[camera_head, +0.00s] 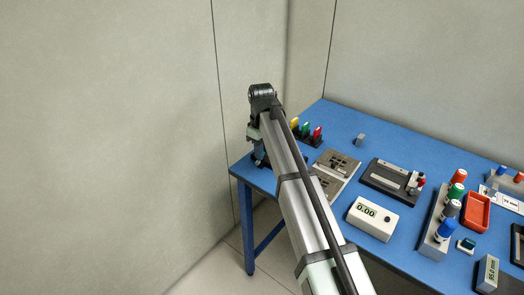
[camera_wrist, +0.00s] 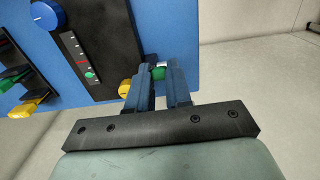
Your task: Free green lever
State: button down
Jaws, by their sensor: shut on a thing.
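My gripper (camera_wrist: 164,78) is shut on a small green knob with a pale top (camera_wrist: 159,71), which appears to be the end of the green lever. It stands by the right edge of a dark panel on the blue table. The fingers hide most of it, and how it is mounted cannot be seen.
The dark panel (camera_wrist: 89,33) carries a scale, and a blue knob (camera_wrist: 47,14) and a yellow knob (camera_wrist: 125,88) are near it. A rack with yellow, green and red tabs (camera_head: 307,130) stands beside my arm. A white timer (camera_head: 372,216) is farther right.

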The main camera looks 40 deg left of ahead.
jog(key=shift+w+a+h, duration=0.1)
jog(key=shift+a+h, duration=0.5)
jog(key=shift+a, duration=0.05)
jog(key=shift+a+r+h, duration=0.1)
jog(key=shift+a+h, duration=0.1)
jog(key=shift+h, duration=0.6)
jog(key=c, duration=1)
grip_release()
jog(key=shift+c, duration=0.2)
jog(key=shift+r, duration=0.15)
jog(key=a, duration=1.2)
jog(key=shift+a+r, duration=0.2)
jog(key=shift+r, duration=0.25)
